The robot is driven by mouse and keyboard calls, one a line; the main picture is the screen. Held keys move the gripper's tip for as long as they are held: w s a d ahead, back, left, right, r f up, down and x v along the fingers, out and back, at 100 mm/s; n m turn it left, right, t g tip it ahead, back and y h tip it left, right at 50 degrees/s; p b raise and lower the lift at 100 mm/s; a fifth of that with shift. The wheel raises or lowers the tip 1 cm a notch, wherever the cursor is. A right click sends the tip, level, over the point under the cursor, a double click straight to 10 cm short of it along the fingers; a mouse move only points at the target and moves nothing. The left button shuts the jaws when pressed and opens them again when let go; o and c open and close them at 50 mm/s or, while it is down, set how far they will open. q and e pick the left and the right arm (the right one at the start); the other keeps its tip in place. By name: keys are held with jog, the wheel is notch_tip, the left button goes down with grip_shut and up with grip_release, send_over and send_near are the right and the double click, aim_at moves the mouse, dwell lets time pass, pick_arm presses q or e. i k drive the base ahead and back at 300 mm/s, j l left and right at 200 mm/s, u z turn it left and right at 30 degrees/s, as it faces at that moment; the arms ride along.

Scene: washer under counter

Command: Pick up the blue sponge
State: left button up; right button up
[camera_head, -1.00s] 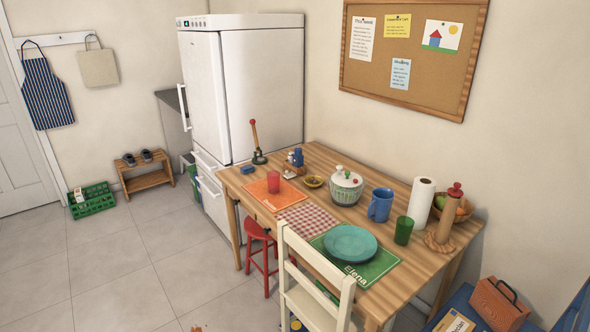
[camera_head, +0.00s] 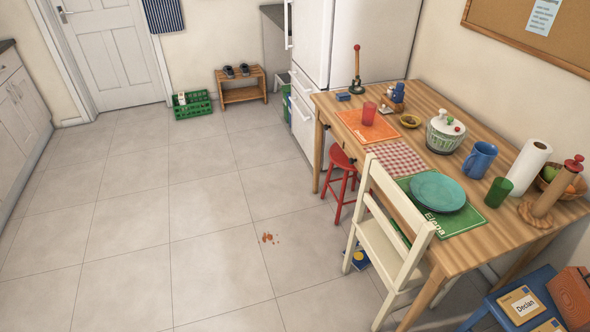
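A small blue block that looks like the blue sponge (camera_head: 343,97) lies on the far left corner of the wooden table (camera_head: 455,98), near the fridge. It is small in the view, so its texture cannot be made out. An orange placemat (camera_head: 352,124) with a red cup (camera_head: 369,113) lies just in front of it. A dark stand with a red-topped handle (camera_head: 357,70) stands just behind it. Neither of my grippers is in view.
A cream chair (camera_head: 385,235) and a red stool (camera_head: 342,178) stand at the table's near left side. Reddish-brown bits (camera_head: 268,238) lie on the floor. A green crate (camera_head: 192,105) and a shoe rack (camera_head: 241,86) stand at the back. The tiled floor left of the table is mostly clear.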

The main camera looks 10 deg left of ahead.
aim_at(344, 96)
jog(key=i+j+z, duration=0.2)
jog(key=i+j, duration=1.05)
jog(key=j, duration=0.15)
